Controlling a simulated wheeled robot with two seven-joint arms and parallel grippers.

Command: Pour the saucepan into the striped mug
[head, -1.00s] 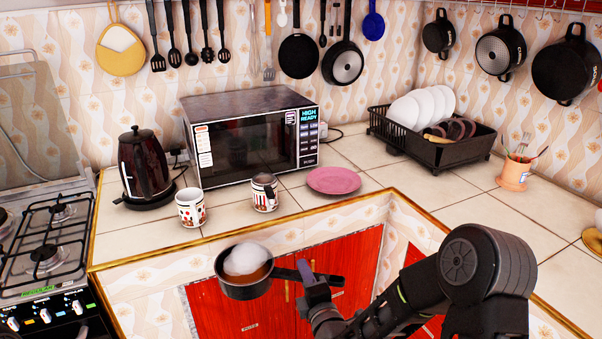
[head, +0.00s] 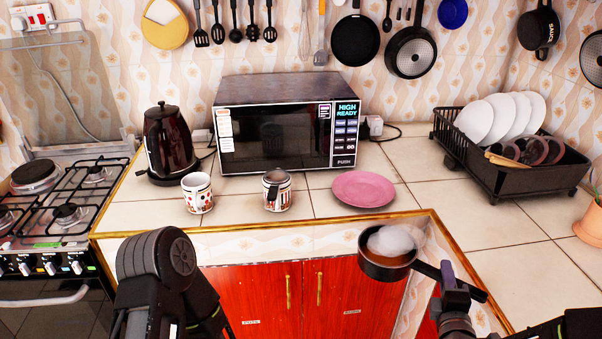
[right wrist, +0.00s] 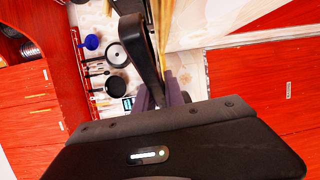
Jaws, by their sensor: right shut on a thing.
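Two patterned white mugs stand upright on the counter. One mug (head: 197,194) is on the left, and the other mug (head: 277,192), with a dark handle facing me, is right of it. I cannot tell for sure which is the striped one. The dark saucepan (head: 383,268) holds brown contents under a white cloud. It is roughly level, in front of the counter edge and right of both mugs. My right gripper (head: 453,290) is shut on its handle; the handle (right wrist: 140,55) also shows in the right wrist view. My left arm shows at lower left, its gripper out of view.
A pink plate (head: 363,189) lies right of the mugs, with a microwave (head: 275,135) behind. A kettle (head: 168,145) stands at left, beside the stove (head: 60,205). A dish rack (head: 520,185) is at right. The counter's gold front edge (head: 330,219) lies between saucepan and mugs.

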